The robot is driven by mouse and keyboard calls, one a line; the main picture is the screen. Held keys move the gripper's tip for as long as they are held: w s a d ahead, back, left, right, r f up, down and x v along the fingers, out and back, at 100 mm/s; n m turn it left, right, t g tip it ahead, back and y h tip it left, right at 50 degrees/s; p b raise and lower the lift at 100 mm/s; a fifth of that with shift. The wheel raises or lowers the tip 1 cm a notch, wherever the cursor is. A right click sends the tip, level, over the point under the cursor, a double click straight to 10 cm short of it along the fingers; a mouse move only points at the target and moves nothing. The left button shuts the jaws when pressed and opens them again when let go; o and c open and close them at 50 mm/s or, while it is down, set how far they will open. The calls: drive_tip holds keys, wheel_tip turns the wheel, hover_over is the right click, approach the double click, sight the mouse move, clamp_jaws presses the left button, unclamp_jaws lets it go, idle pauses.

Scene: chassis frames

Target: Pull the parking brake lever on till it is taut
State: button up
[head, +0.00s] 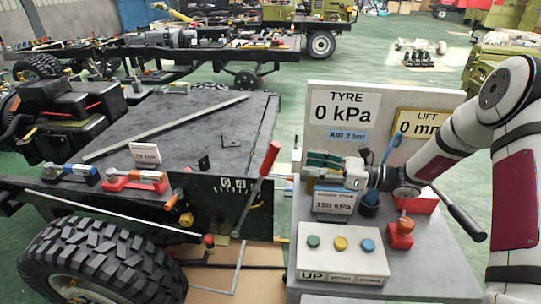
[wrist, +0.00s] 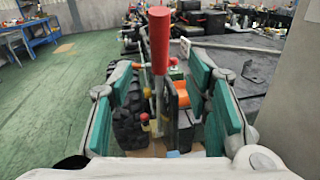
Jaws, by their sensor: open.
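The parking brake lever (head: 269,161) has a red grip on a thin metal shaft. It leans to the right beside a dark plate with numbers at the chassis edge. My gripper (head: 307,167) is open and empty, to the right of the lever, with its green-padded fingers pointing left towards it. A gap shows between fingertips and lever in the head view. In the wrist view the red grip (wrist: 158,42) rises between the two fingers of the gripper (wrist: 170,85), ahead of them, nearer the left one. The lower shaft is partly hidden among chassis parts.
A grey panel stand with a TYRE sign (head: 345,105) and a button box (head: 342,255) stands right of the lever, close to my gripper. A big tyre (head: 95,262) lies front left. A long bar and red and blue tools lie on the chassis deck (head: 200,120).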

sight(271, 158)
drive_tip(key=p+x, duration=0.1)
drive_tip(key=x, duration=1.1)
drive_tip(key=shift+a, duration=0.15)
